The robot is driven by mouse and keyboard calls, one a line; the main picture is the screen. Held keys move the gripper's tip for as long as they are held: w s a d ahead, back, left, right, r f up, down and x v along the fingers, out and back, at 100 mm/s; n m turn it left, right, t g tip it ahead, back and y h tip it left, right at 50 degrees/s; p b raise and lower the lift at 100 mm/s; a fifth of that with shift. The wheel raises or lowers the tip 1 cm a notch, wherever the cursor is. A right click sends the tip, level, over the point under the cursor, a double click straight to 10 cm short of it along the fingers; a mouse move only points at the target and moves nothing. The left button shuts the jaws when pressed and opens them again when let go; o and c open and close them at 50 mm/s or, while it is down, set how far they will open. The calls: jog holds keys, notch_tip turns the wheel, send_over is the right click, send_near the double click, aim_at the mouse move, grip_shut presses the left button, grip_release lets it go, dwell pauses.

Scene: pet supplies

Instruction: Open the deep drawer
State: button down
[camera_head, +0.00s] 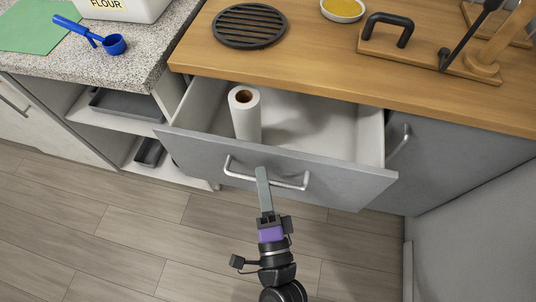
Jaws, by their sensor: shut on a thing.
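The deep drawer (310,180) has a grey front and stands pulled out from under the wooden counter. Its white inside shows, with a white paper roll (246,122) standing in it at the left. A silver bar handle (238,174) runs across the drawer front. My gripper (262,172) reaches up from below and is shut on the handle near its middle. The fingers cover a small part of the bar.
The wooden counter (330,58) above holds a black trivet (249,26), a yellow-filled dish (342,9) and a wooden rack with black parts. A grey cabinet door (450,160) with a handle is at the right. Open shelves (130,172) are at the left. Wood floor (140,240) lies clear in front.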

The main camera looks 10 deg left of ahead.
jog(key=s, duration=1.3)
jog(key=shift+a, duration=0.15)
jog(key=shift+f, duration=0.1)
jog(key=c, duration=1.5)
grip_release()
jog(key=shift+o, duration=0.2)
jog(key=b+v, duration=0.1)
jog(key=v, duration=0.6)
jog(key=shift+s, duration=0.4)
